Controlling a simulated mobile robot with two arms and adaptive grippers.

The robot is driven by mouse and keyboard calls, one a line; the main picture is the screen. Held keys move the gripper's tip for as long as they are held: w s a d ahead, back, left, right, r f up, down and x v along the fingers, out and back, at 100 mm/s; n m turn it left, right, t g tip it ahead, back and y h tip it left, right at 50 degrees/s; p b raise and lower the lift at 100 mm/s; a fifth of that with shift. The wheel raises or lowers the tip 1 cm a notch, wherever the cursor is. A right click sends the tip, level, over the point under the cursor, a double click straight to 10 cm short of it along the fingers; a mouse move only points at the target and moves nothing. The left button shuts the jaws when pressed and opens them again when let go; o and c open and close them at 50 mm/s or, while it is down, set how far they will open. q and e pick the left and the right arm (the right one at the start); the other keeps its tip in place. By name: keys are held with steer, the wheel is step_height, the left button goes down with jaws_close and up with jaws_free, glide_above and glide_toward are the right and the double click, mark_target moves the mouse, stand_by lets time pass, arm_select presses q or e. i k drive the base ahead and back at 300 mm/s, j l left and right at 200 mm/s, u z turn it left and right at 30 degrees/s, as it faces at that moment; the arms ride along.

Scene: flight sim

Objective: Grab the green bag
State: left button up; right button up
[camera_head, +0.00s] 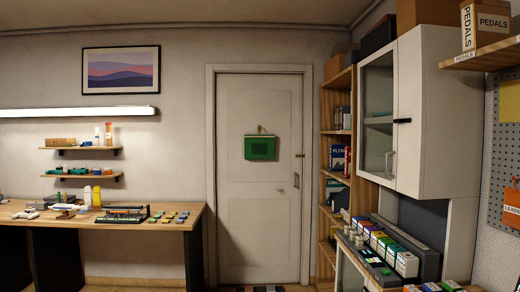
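A green bag (260,148) hangs flat against the white door, at about the middle of the head view. A small light-coloured strap or hook (260,129) shows just above it. The bag has a darker green rectangle on its front. Neither of my grippers is in view, and nothing covers the bag.
The closed white door (259,215) has a handle on its right. A wooden table (165,227) with models stands left. A wooden bookshelf (327,210), a white cabinet (430,120) and a counter with several small boxes (405,263) line the right. Dark items lie low before the door.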

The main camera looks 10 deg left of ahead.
mark_target(258, 147)
steer(key=i+j+u, duration=0.25)
steer(key=i+u, duration=0.25)
steer(key=i, duration=0.2)
steer(key=i+j+u, duration=0.2)
steer(key=i+u, duration=0.15)
steer(key=i, duration=0.6)
steer(key=i+l+u, duration=0.1)
steer(key=i+u, duration=0.2)
steer(key=i, duration=0.65)
steer(key=i+z, duration=0.35)
steer(key=i, duration=0.25)
steer(key=i+z, duration=0.3)
steer(key=i, duration=0.35)
steer(key=i+j+z, duration=0.35)
steer(key=i, duration=0.25)
